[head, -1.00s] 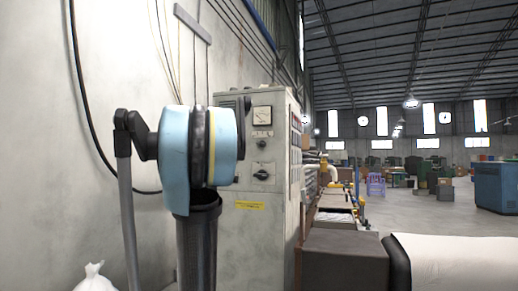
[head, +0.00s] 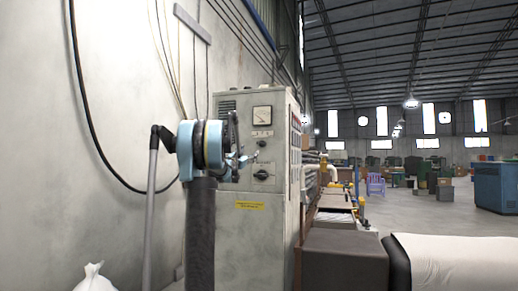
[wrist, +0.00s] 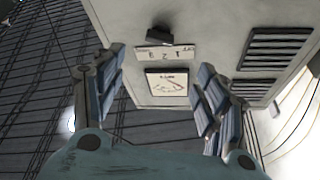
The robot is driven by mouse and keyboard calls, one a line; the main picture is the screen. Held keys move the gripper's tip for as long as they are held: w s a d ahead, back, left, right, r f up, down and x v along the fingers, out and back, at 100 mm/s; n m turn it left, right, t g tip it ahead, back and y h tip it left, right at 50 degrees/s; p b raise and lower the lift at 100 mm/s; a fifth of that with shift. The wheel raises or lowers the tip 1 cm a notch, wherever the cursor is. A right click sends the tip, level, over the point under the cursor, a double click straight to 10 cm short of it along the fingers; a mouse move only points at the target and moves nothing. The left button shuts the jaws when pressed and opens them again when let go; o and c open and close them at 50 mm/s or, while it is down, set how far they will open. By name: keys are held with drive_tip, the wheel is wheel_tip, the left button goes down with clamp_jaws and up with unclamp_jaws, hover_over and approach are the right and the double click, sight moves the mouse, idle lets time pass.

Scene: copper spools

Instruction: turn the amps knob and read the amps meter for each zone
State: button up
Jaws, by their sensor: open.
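A grey control cabinet (head: 240,222) stands by the wall. Its front carries a white square meter (head: 262,114), a small label strip below it, a small dark knob (head: 261,143) and a larger dark rotary switch (head: 263,175) lower down. My gripper (head: 242,150) is open and empty in front of the cabinet, at about the small knob's height and left of it in the head view. In the wrist view, which is upside down, the meter (wrist: 167,84), label strip (wrist: 165,53) and dark knob (wrist: 160,35) show between and beyond my spread fingers (wrist: 160,66). The needle reading is too small to tell.
The cabinet has louvred vents (wrist: 275,50) beside the meter. A yellow label (head: 250,205) sits low on its front. A dark brown box (head: 345,258) and a white-covered roll (head: 455,262) stand at right. A black cable hangs on the wall at left.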

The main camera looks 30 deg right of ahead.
sight(260, 144)
drive_tip(key=x, duration=1.5)
drive_tip(key=shift+w+d+r, duration=0.15)
drive_tip(key=shift+w+d, duration=0.1)
drive_tip(key=c, duration=1)
